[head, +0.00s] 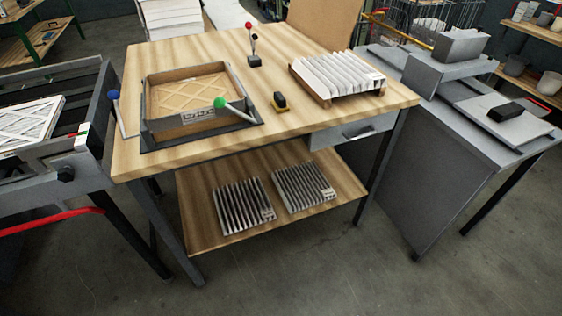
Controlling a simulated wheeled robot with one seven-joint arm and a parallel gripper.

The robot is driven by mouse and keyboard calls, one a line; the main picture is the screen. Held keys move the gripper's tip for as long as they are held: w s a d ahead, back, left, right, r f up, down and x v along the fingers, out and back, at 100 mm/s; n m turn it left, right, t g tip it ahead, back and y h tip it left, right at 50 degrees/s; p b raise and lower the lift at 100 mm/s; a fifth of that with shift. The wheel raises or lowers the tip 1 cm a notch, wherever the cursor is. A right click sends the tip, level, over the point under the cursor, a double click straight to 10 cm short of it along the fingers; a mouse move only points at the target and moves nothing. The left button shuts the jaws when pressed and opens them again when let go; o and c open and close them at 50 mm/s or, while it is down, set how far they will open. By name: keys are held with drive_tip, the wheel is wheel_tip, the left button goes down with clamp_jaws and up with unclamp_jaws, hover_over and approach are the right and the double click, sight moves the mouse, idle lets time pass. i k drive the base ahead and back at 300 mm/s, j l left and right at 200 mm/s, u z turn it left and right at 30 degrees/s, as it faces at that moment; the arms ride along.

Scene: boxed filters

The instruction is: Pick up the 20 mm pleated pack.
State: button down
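Two grey-white pleated packs lie side by side on the lower shelf of the wooden table, a left pack (243,206) and a right pack (303,187). Each has a small printed label near its right side, too small to read. A brighter white pleated piece (338,73) rests at the back right of the tabletop, on a brown base. I cannot tell which of these is the 20 mm pack. My gripper is not in view.
The tabletop (300,127) holds a cardboard frame (184,119) in a dark fixture with a green-knobbed lever (220,102), and a small black-yellow block (280,102). The tabletop overhangs the shelf (200,183). A conveyor (85,165) stands left, a grey bench (440,130) right. Floor in front is clear.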

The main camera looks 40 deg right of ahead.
sight(304, 186)
drive_tip(key=i+l+u, duration=0.1)
drive_tip(key=l, duration=0.25)
drive_tip(key=i+l, duration=0.25)
drive_tip(key=i+l+u, duration=0.15)
drive_tip(key=l, duration=0.3)
drive_tip(key=i+l, duration=0.15)
drive_tip(key=l, duration=0.2)
drive_tip(key=i+l+u, duration=0.15)
drive_tip(key=l, duration=0.2)
drive_tip(key=i+l, duration=0.15)
drive_tip(key=l, duration=0.25)
drive_tip(key=i+l+u, duration=0.15)
drive_tip(key=l, duration=0.6)
drive_tip(key=i+u, duration=0.05)
drive_tip(key=i, duration=0.05)
